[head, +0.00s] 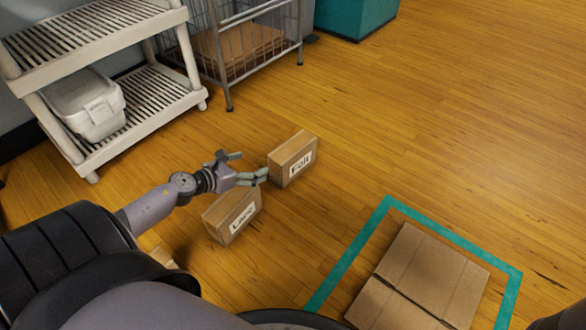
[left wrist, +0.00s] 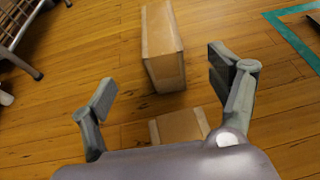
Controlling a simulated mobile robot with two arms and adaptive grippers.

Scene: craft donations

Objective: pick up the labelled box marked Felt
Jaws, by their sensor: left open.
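The box marked Felt (head: 292,159) is a brown cardboard box with a white label, standing on the wooden floor in the head view. In the left wrist view the box ahead between the fingers (left wrist: 163,50) appears to be this one, its label not visible. My left gripper (head: 246,166) is open and empty, just left of the Felt box and apart from it. Its two fingers also show in the left wrist view (left wrist: 160,88). A second box marked Lace (head: 232,214) stands nearer to me, below the gripper. My right gripper is not in view.
A white slatted shelf (head: 150,100) with a lidded white bin (head: 92,105) stands at the upper left, beside a wire cage (head: 240,50). Teal tape (head: 345,255) outlines a floor area around a closed carton (head: 425,275). Open floor lies to the right.

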